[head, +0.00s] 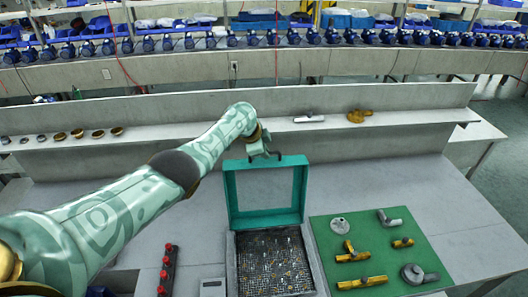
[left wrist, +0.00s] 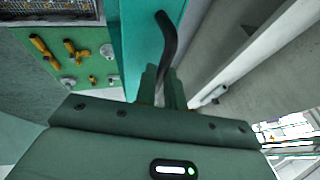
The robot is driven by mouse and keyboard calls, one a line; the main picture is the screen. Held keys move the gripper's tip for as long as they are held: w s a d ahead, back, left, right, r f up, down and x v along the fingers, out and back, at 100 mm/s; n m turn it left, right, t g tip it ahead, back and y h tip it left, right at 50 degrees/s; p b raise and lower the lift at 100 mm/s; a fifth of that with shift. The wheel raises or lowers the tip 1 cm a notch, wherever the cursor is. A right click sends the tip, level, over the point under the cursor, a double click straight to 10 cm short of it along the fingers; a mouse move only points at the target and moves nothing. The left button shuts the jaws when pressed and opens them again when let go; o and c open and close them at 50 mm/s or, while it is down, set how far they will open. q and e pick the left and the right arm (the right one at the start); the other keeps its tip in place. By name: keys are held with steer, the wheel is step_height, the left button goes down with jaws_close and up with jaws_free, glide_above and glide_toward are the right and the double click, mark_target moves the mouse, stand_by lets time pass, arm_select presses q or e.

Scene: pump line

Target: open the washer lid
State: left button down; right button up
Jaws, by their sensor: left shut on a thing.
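The washer (head: 233,268) is a grey box at the front middle of the bench, with small parts visible in its mesh basket. Its teal-framed lid (head: 232,195) stands raised, close to upright, at the washer's back edge. My left gripper (head: 264,151) is at the lid's top edge, shut on the black lid handle. In the left wrist view the fingers (left wrist: 163,90) close around the dark bent handle (left wrist: 167,38), beside the teal lid (left wrist: 138,40). The part of the handle between the fingers is hidden. My right gripper is not in view.
A green mat (head: 378,225) with brass and grey fittings lies right of the washer. A red manifold (head: 167,270) and a small grey box (head: 213,288) lie to its left. A ledge (head: 210,137) behind holds rings and a yellow part (head: 359,116).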

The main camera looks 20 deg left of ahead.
arm_select(q)
steer(key=shift+w+a, duration=0.1)
stand_by(0.4)
steer(key=c, duration=1.5)
jaws_free()
steer(key=shift+r, duration=0.1)
steer(key=shift+r+p, duration=0.3)
steer(key=shift+p, duration=0.1)
steer(key=p+v, duration=0.3)
steer(key=v, duration=0.1)
steer(key=shift+a+r+p, duration=0.1)
steer(key=shift+r+p, duration=0.25)
steer(key=shift+p, duration=0.05)
steer(key=p+v, duration=0.2)
steer(key=v, duration=0.9)
steer(key=shift+s+f, duration=0.15)
steer(key=shift+s, duration=0.1)
steer(key=shift+s+a+f, duration=0.1)
